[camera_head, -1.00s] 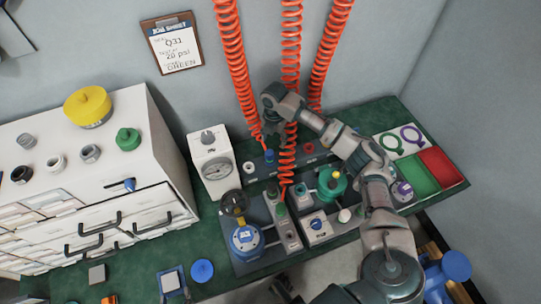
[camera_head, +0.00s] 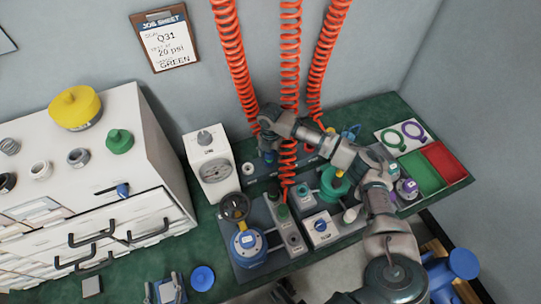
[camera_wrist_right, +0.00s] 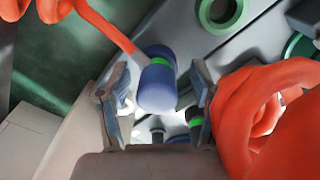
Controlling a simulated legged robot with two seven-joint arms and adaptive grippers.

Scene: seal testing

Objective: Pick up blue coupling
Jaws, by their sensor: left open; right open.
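The blue coupling (camera_wrist_right: 158,82) with a green band hangs on the end of a red coiled hose in the right wrist view. It lies between the two fingers of my right gripper (camera_wrist_right: 158,95), which is open, with a visible gap on the right side. In the head view my right gripper (camera_head: 268,148) is over the back of the panel, at the lower end of the left red hose (camera_head: 236,65), and its arm hides much of the coupling there. My left gripper (camera_head: 166,288) appears open low at the bottom edge, partly cut off and hard to make out.
A pressure gauge box (camera_head: 211,165) stands left of my right gripper. Another red hose (camera_wrist_right: 262,110) is close beside the right finger. A valve with a dark handwheel (camera_head: 236,207) is in front. The red tray (camera_head: 444,158) is at the right.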

